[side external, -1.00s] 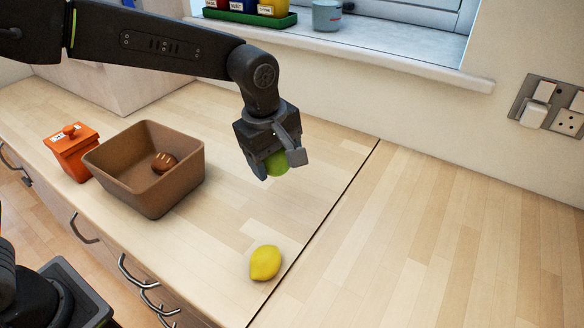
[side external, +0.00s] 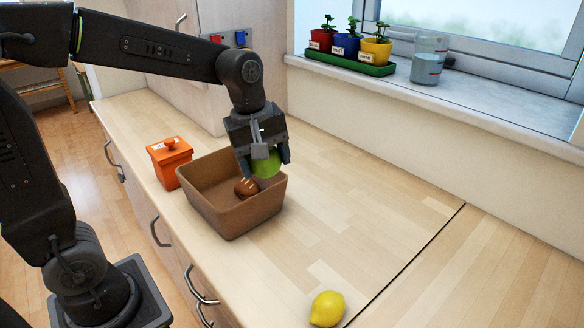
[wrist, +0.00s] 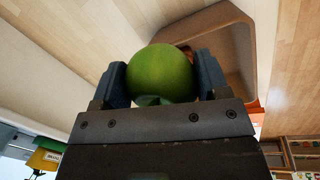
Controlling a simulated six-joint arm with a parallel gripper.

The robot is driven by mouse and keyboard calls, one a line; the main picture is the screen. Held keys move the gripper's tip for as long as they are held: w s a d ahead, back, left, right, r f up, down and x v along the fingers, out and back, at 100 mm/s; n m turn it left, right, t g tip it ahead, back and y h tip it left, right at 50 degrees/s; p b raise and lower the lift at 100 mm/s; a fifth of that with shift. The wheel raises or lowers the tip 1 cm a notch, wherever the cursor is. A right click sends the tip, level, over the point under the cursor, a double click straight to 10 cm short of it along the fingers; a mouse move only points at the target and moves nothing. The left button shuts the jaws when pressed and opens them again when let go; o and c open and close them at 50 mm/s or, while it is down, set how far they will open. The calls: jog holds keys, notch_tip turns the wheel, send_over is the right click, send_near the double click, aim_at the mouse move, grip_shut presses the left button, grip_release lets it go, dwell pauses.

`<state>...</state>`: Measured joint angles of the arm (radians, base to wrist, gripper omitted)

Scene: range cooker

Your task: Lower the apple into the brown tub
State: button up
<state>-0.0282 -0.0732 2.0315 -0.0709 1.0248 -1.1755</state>
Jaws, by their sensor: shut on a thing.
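The green apple (side external: 266,164) is between the fingers of my gripper (side external: 262,160), which is shut on it. It also shows in the wrist view (wrist: 160,74), with a finger on each side. The brown tub (side external: 232,218) stands on the worktop, and in the side view the apple overlaps its back right rim. In the wrist view the tub (wrist: 243,42) lies beyond the apple and to its right. A brown bread roll (side external: 246,187) is inside the tub, partly hidden behind the apple in the wrist view.
An orange lidded canister (side external: 169,163) stands just left of the tub. A lemon (side external: 327,309) lies near the worktop's front edge. Potted plants (side external: 347,46) and a jug (side external: 426,67) stand on the window sill. The worktop right of the tub is clear.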

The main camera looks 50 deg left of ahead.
jog(key=s+a+f, duration=0.1)
jog(key=s+a, duration=0.2)
jog(key=a, duration=0.3)
jog(key=s+a+f, duration=0.1)
jog(key=s+a, duration=0.2)
jog(key=a, duration=0.3)
jog(key=shift+a+f, duration=0.25)
jog(key=shift+a, duration=0.15)
jog(key=shift+s, duration=0.1)
